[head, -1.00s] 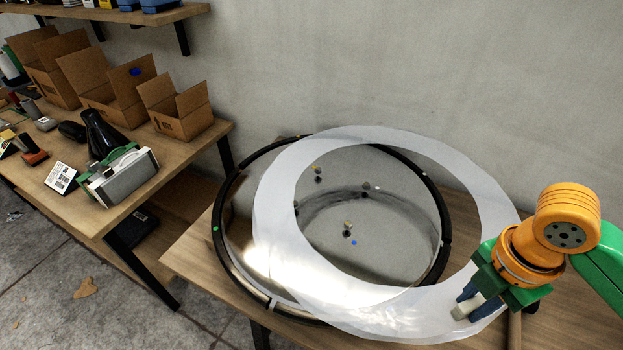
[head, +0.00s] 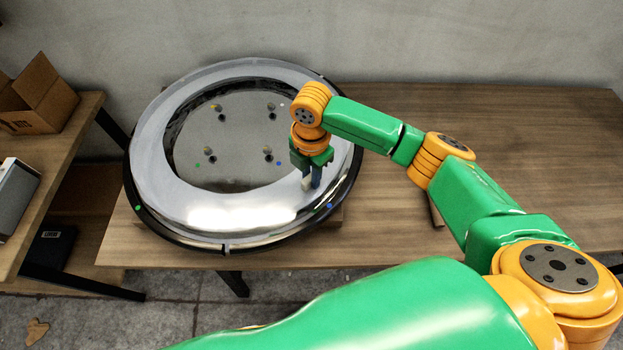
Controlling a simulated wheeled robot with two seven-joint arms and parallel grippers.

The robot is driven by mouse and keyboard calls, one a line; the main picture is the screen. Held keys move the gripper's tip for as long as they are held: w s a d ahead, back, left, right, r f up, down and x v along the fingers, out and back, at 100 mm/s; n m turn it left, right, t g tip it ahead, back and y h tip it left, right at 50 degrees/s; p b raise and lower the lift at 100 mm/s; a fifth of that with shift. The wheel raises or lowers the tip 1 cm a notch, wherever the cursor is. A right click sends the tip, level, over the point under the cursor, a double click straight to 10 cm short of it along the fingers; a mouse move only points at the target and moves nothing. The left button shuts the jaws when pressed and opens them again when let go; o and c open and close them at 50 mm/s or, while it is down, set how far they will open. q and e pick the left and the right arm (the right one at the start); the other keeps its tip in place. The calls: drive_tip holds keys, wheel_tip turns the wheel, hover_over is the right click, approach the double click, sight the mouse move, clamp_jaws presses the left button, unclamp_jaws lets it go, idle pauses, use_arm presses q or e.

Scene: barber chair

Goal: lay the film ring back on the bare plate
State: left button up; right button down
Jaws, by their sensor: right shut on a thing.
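The round plate (head: 238,150) with a black rim stands on the wooden table, its grey shiny middle showing several small knobs and coloured dots. The pale film ring (head: 163,125) is over the plate, roughly centred inside the black rim, its open middle around the knobs. I cannot tell whether it touches the plate all round. My right gripper (head: 312,185) points down at the ring's right side and is shut on its edge; the fingertips partly hide the film there. My left gripper is not in view.
The table (head: 500,140) is clear to the right of the plate, behind my right arm. A second table (head: 62,170) at left holds an open cardboard box (head: 38,95) and a grey-white device (head: 14,200). A wall stands close behind.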

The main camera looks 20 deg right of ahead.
drive_tip(key=shift+f, duration=1.3)
drive_tip(key=c, duration=0.8)
unclamp_jaws()
drive_tip(key=shift+s, duration=0.1)
drive_tip(key=shift+o, duration=0.2)
wheel_tip(320, 180, up, 12)
drive_tip(key=shift+r, duration=0.1)
